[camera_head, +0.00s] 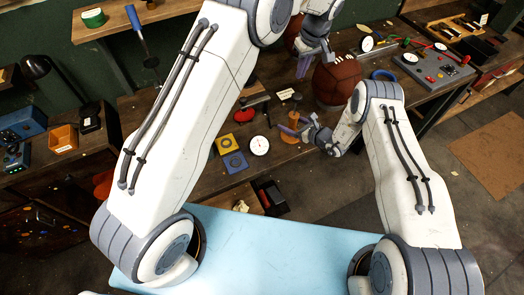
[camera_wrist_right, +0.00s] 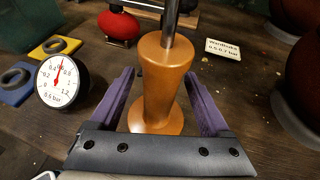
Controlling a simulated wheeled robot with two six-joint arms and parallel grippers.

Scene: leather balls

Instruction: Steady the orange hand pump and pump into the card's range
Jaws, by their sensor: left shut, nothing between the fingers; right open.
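The orange hand pump (camera_wrist_right: 160,85) stands upright on the bench, with a metal rod rising from its top; it also shows in the head view (camera_head: 289,136). My right gripper (camera_wrist_right: 160,92) is open, its purple fingers on either side of the pump body with visible gaps. My left gripper (camera_head: 303,68) is shut and empty, above the bench and behind the pump. The small card (camera_wrist_right: 236,49) lies behind the pump, its print reading roughly 0.5-0.7 bar. The pump's handle is out of the wrist view.
A brown leather ball (camera_head: 336,82) sits right of my left gripper. A red rounded object (camera_wrist_right: 118,26) is behind the pump. A grey panel (camera_head: 432,66) stands at the right.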

